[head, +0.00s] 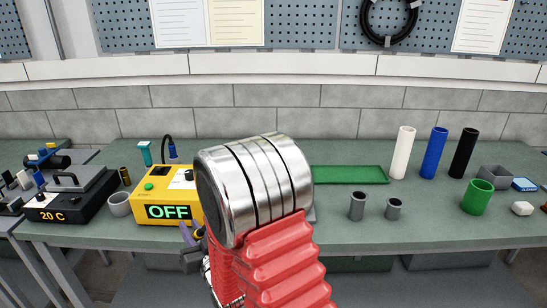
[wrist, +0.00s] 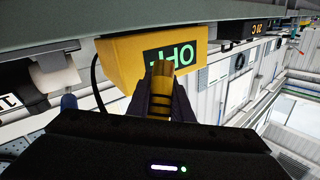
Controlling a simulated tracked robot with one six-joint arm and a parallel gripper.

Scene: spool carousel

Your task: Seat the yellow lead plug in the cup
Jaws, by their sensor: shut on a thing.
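My gripper (wrist: 160,92) is shut on a yellow-brown plug with dark bands, the yellow lead plug (wrist: 160,100), in the wrist view. Its tip points at the front of the yellow box, over the lit display. In the head view my gripper (head: 192,236) is low in front of the yellow box, largely hidden by my arm; I cannot make out the plug there. Several cups stand on the bench in the head view: a grey cup (head: 119,204) left of the yellow box, two dark grey cups (head: 357,206) and a green cup (head: 477,197). I cannot tell which is meant.
The yellow box (head: 150,194) reads OFF. A black "20 C" unit (head: 72,197) stands left. A green tray (head: 349,174), white, blue (head: 434,153) and black tubes stand right. A dark cable (wrist: 97,85) hangs beside the box.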

